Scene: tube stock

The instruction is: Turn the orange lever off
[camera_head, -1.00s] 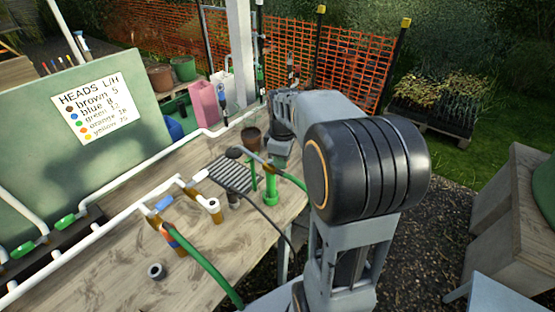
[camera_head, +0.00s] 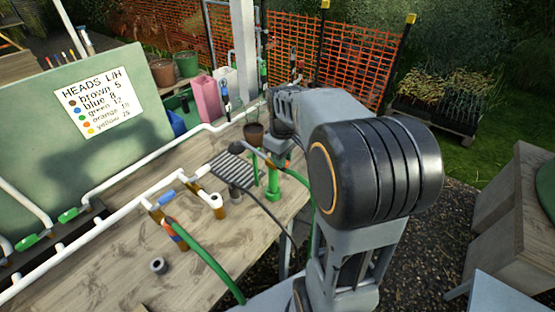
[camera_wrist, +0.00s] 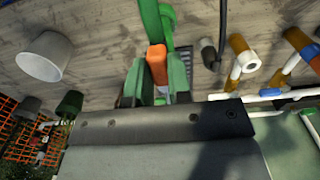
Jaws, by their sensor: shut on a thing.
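The green standpipe (camera_wrist: 152,22) runs up to the top edge of the wrist view. In the head view the standpipe (camera_head: 273,183) stands near the bench's far right edge, with my wrist just above it.
A green hose (camera_head: 208,265) crosses the front. A green board with a sign (camera_head: 98,103) stands at left. An orange mesh fence (camera_head: 300,55) is behind.

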